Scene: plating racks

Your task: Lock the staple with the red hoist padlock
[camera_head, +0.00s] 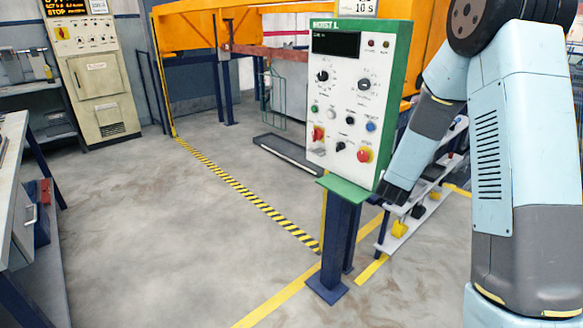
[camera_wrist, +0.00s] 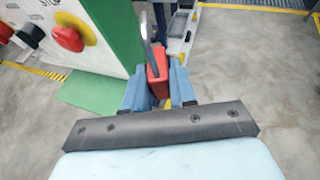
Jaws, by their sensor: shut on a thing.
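In the wrist view my gripper (camera_wrist: 158,95) is shut on the red padlock (camera_wrist: 158,76), with a blue finger on each side of its body. The padlock's grey metal shackle (camera_wrist: 146,40) points up and away from the fingers. The green-edged hoist control panel (camera_head: 357,95) stands upright on a dark blue post in the head view. In the wrist view its side (camera_wrist: 118,35) is left of the padlock. I cannot make out the staple in either view.
A red emergency button on a yellow base (camera_wrist: 70,36) sticks out of the panel face. A low shelf rack (camera_head: 410,222) with yellow and dark items stands behind the panel. Open floor (camera_head: 150,230) lies left, with a grey bench (camera_head: 18,180) at the left edge.

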